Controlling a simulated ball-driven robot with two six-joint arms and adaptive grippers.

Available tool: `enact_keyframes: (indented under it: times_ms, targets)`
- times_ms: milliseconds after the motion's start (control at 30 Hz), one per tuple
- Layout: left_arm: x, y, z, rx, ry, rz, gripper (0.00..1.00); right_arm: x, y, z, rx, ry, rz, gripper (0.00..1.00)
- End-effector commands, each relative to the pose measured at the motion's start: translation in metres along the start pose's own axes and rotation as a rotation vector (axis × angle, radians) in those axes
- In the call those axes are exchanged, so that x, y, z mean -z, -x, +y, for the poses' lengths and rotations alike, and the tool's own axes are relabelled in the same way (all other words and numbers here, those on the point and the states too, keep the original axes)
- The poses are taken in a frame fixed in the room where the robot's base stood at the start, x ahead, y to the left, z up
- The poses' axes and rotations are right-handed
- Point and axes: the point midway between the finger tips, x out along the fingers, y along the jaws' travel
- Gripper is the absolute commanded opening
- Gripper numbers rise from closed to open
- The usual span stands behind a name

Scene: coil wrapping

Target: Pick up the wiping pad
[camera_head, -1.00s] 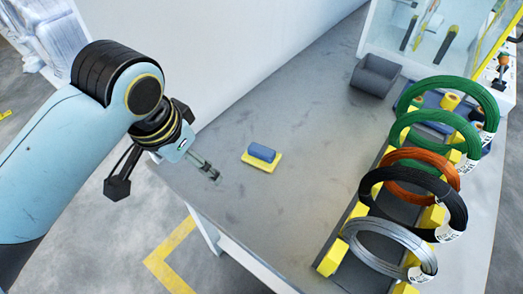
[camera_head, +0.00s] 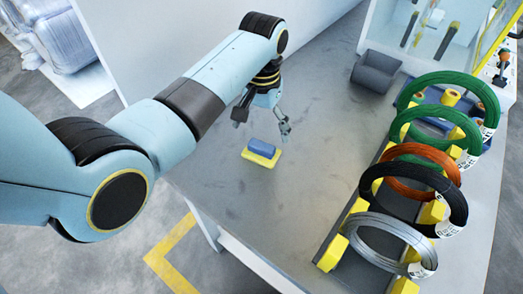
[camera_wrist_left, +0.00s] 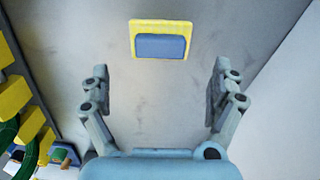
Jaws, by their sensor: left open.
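The wiping pad (camera_head: 262,152) has a blue block on a yellow base and lies flat on the grey table. My left gripper (camera_head: 284,130) is above the table, just beyond the pad in the head view, and apart from it. In the left wrist view the pad (camera_wrist_left: 160,40) lies at the top, centred between and ahead of the fingers. The left gripper (camera_wrist_left: 160,90) shows its two fingers spread wide with nothing between them. My right gripper is in neither view.
A rack with several wire coils, green, orange (camera_head: 422,160), black and grey (camera_head: 390,245), stands on the right of the table. A dark grey holder (camera_head: 375,72) sits at the back. The table (camera_head: 290,200) around the pad is clear.

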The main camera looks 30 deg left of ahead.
Motion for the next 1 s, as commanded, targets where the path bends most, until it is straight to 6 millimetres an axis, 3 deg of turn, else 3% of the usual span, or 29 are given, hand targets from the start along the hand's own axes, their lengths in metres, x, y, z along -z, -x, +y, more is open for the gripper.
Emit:
enact_keyframes:
  times_ms: [267,500,800,1000]
  targets:
    - [-0.001,-0.028,0.0,0.0,0.0,0.0,0.94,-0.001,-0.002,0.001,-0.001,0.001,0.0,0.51]
    - [-0.003,-0.064,0.0,0.0,0.0,0.001,0.94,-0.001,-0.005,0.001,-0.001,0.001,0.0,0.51]
    - [-0.003,-0.07,0.0,0.0,0.0,0.003,0.94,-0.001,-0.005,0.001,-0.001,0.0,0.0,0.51]
    - [-0.003,-0.069,0.0,0.0,0.0,0.003,0.68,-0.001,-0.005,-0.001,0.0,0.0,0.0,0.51]
